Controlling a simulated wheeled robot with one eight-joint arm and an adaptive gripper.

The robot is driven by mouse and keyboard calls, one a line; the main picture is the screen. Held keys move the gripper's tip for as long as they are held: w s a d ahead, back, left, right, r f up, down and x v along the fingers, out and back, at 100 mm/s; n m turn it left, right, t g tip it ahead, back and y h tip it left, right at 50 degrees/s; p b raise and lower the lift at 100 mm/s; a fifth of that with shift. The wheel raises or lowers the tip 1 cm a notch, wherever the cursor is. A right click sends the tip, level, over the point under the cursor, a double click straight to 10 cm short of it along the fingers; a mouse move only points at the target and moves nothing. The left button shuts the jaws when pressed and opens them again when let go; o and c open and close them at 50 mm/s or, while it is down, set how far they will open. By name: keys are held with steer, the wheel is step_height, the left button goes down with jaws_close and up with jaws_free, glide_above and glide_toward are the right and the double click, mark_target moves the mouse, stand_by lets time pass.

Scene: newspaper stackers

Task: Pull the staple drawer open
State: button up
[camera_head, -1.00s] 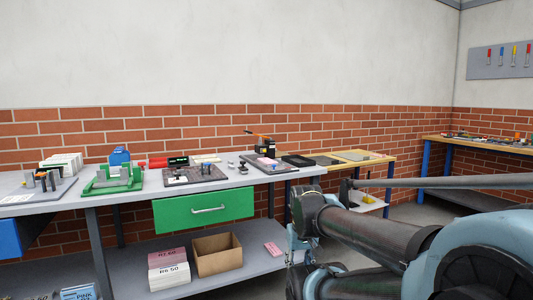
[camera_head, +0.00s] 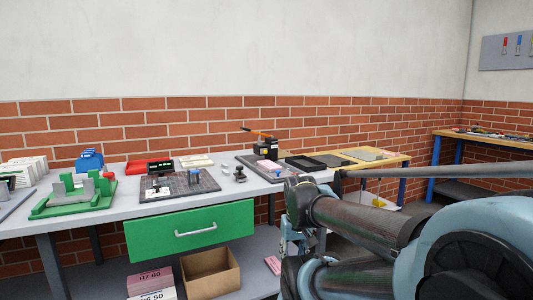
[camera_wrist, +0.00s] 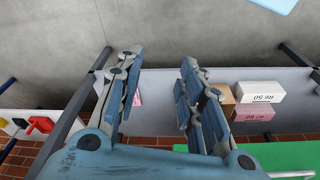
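A green drawer (camera_head: 205,229) hangs under the front of the grey workbench and looks shut. Its pale bar handle (camera_head: 196,229) is on the middle of the front. No staple label is readable on it. In the wrist view the green drawer (camera_wrist: 270,151) is at the lower right, and part of its handle (camera_wrist: 292,174) shows at the bottom edge. My gripper (camera_wrist: 160,62) is open and empty, its two fingers well apart. It is to the right of the drawer in the head view, touching nothing that I can see, and is partly hidden by my arm there.
The workbench (camera_head: 105,222) carries a green fixture (camera_head: 75,196), a dark plate (camera_head: 180,186) and a stapler-like tool (camera_head: 265,148). A cardboard box (camera_head: 210,272) and paper stacks (camera_head: 151,283) are on the lower shelf. Bare floor shows in the wrist view.

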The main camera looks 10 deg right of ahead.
mark_target(266, 152)
steer(key=shift+w, duration=0.2)
steer(key=w+r+n+t+y, duration=0.1)
steer(key=w+r+t, duration=0.1)
steer(key=w+r, duration=0.5)
steer(key=w+r+n+t+y, duration=0.1)
steer(key=w+r+t+y, duration=0.1)
steer(key=w+r, duration=0.6)
steer(key=w+r+n+t+y, duration=0.1)
steer(key=w+r+t, duration=0.3)
steer(key=w, duration=1.3)
step_height(266, 152, up, 4)
steer(key=shift+a+f+y, duration=0.15)
steer(key=shift+f+y, duration=0.1)
steer(key=shift+y, duration=0.05)
steer(key=w+d+r+t, duration=0.3)
steer(key=w+d+r, duration=0.2)
steer(key=w, duration=0.3)
steer(key=x, duration=1.7)
steer(key=shift+w+d+f, duration=0.2)
steer(key=shift+d+f, duration=0.15)
steer(key=shift+c, duration=0.5)
jaws_close()
